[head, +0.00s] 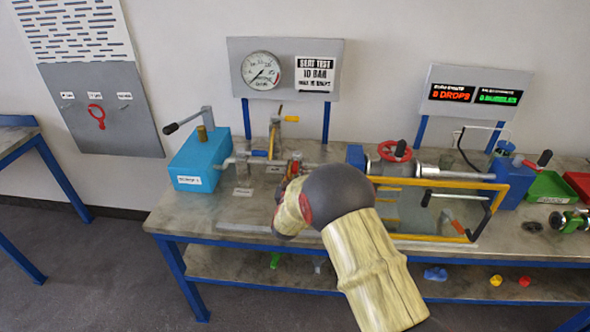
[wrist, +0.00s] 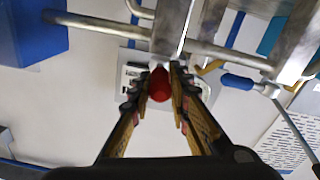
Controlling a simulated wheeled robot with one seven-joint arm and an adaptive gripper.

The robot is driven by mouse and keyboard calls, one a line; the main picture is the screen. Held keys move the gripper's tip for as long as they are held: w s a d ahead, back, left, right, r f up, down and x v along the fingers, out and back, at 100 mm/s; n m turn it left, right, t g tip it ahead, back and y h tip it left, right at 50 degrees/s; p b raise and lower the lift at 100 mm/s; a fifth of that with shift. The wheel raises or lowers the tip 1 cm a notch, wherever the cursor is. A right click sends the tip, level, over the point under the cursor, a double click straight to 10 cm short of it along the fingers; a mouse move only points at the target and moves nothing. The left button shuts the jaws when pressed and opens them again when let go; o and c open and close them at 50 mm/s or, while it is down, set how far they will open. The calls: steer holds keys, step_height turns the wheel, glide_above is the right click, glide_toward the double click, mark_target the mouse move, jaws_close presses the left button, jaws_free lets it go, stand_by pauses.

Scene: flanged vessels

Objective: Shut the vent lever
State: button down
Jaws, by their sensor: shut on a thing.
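In the wrist view, a red rounded lever grip (wrist: 160,84) sits between the two fingers of my gripper (wrist: 160,92). The fingers are closed on it from both sides. I take it to be the vent lever's grip, but its label cannot be read. The grip lies close to a metal block and pipes (wrist: 176,25). In the head view, my arm covers my gripper and most of this spot. A bit of red (head: 297,156) shows at the metal manifold just beyond the arm.
A blue-handled lever (wrist: 238,82) is close on the right in the wrist view. In the head view, a blue pump box (head: 200,160) stands left, a yellow-framed guard (head: 452,183) right, and a pressure gauge (head: 261,70) behind. The bench front left (head: 200,215) is clear.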

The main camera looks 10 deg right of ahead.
steer(key=shift+d, duration=0.1)
steer(key=shift+s+d+r+n+t+y+b, duration=0.15)
steer(key=shift+d+n+y+b, duration=0.35)
steer(key=shift+n+y+b, duration=0.5)
steer(key=shift+w+d+f+n+t+y+b, duration=0.1)
steer(key=shift+d+n+y+b, duration=0.45)
steer(key=shift+y, duration=0.7)
steer(key=shift+s+d+r+n+t+y+b, duration=0.15)
steer(key=shift+d+n+y+b, duration=0.25)
steer(key=shift+n+y+b, duration=0.45)
steer(key=shift+y, duration=0.5)
steer(key=c, duration=1.7)
jaws_free()
steer(key=shift+f, duration=0.15)
steer(key=shift+o, duration=0.2)
steer(key=s+d, duration=0.1)
steer(key=s, duration=1.1)
